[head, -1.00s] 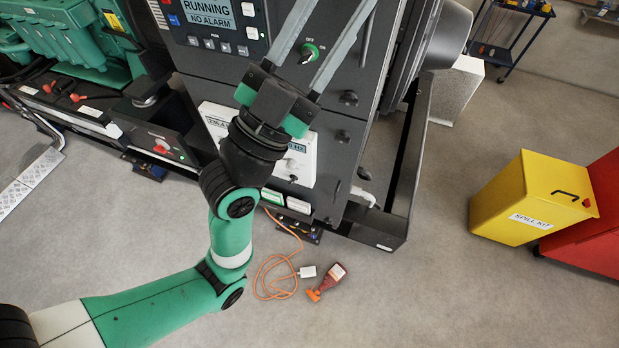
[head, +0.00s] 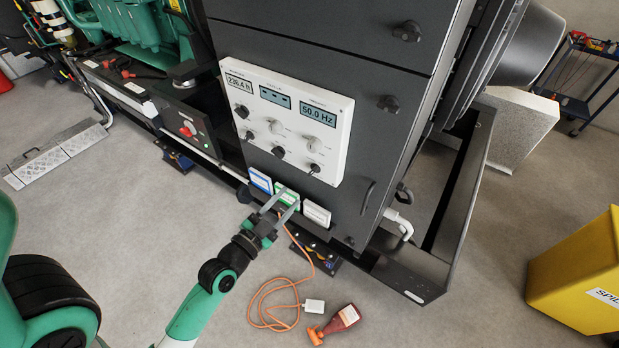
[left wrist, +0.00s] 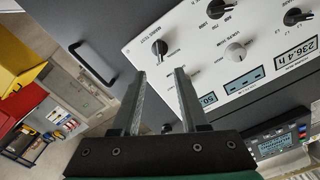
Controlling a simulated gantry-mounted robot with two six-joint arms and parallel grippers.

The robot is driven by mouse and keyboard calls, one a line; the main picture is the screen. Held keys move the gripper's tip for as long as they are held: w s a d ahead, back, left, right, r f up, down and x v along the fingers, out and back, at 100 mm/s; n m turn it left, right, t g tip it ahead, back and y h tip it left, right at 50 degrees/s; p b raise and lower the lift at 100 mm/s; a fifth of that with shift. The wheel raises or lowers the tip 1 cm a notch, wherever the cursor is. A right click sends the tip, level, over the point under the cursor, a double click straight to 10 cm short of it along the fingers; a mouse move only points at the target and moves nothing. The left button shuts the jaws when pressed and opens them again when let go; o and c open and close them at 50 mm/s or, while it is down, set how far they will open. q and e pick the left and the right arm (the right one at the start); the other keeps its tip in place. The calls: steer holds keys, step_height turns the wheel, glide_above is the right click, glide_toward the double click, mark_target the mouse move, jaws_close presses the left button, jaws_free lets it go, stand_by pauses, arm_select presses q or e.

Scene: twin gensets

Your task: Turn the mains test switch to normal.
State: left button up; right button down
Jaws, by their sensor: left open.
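The mains test switch (left wrist: 160,47) is a black knob beside its printed label on the white panel in the left wrist view. In the head view it is the lower right knob (head: 314,168) of the white panel (head: 340,135). Which position it points to is too small to tell. My left gripper (head: 288,199) is open and empty, in front of the cabinet's lower edge and below the panel in the picture. In the left wrist view its fingers (left wrist: 160,76) point toward the knob, apart from it. My right gripper is not in view.
Several similar knobs and displays share the panel. A dark cabinet handle (head: 367,196) is to its right. Coloured labels (head: 316,213) line the cabinet's bottom. An orange cable (head: 262,300) and a red bottle (head: 342,319) lie on the floor. A yellow bin (head: 580,270) stands right.

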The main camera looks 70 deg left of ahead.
mark_target(311, 173)
arm_select(q)
steer(key=x, duration=1)
steer(key=shift+w+a+r, duration=0.1)
steer(key=shift+w, duration=0.1)
jaws_close()
